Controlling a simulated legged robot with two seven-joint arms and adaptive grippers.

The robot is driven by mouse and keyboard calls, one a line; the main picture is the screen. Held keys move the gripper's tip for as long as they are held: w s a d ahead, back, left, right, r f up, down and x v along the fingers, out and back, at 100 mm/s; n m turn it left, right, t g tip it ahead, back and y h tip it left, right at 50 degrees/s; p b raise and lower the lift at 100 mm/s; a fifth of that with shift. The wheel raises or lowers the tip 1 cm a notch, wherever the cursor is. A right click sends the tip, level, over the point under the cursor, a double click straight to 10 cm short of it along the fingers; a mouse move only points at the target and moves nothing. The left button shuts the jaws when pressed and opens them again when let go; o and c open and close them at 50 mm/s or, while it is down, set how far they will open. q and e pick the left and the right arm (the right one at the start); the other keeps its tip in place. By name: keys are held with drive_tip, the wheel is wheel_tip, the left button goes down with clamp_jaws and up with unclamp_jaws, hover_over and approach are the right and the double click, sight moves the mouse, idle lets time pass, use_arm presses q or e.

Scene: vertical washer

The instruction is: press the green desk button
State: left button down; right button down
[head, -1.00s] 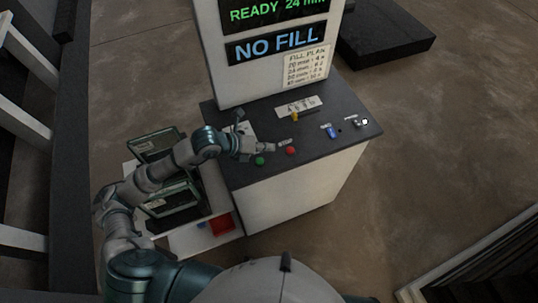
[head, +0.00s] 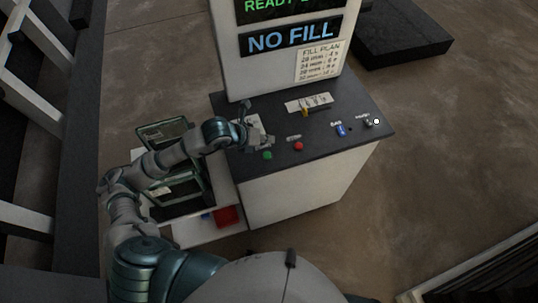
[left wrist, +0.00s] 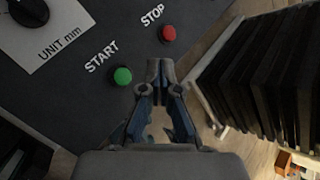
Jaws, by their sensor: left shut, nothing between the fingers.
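The green button (head: 267,155) sits near the front left edge of the dark desk top (head: 350,103). In the left wrist view the green button (left wrist: 122,76) stands beside the word START, left of my fingertips. The red button (head: 298,146) is to its right; in the left wrist view the red button (left wrist: 168,33) is beside the word STOP. My left gripper (head: 266,142) is shut and empty, just behind the green button in the head view. In the left wrist view its fingertips (left wrist: 160,68) are apart from both buttons in the picture. My right gripper is not in view.
A screen panel (head: 290,38) reading NO FILL rises behind the desk. A yellow lever (head: 304,112), a blue switch (head: 340,130) and a knob (head: 370,122) are farther along the top. Dark framed plates (head: 178,190) and a red bin (head: 228,215) stand to the left.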

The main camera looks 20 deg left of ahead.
sight(264, 154)
use_arm(q)
drive_tip(key=f+b, duration=0.1)
drive_tip(key=f, duration=0.1)
drive_tip(key=a+f+b, duration=0.1)
drive_tip(key=f, duration=0.1)
drive_tip(key=f+b, duration=0.1)
drive_tip(key=f, duration=0.1)
drive_tip(key=shift+a+f+b, duration=0.2)
drive_tip(key=shift+a+b, duration=0.05)
drive_tip(key=shift+b, duration=0.1)
drive_tip(key=shift+a+f, duration=0.1)
drive_tip(key=shift+f, duration=0.05)
drive_tip(key=shift+d, duration=0.6)
drive_tip(key=shift+a, duration=0.45)
drive_tip(key=shift+d, duration=0.3)
drive_tip(key=shift+s+a+f+b, duration=0.1)
drive_tip(key=shift+a+f+b, duration=0.1)
drive_tip(key=shift+f+b, duration=0.3)
drive_tip(key=shift+a+r, duration=0.1)
drive_tip(key=shift+r, duration=0.1)
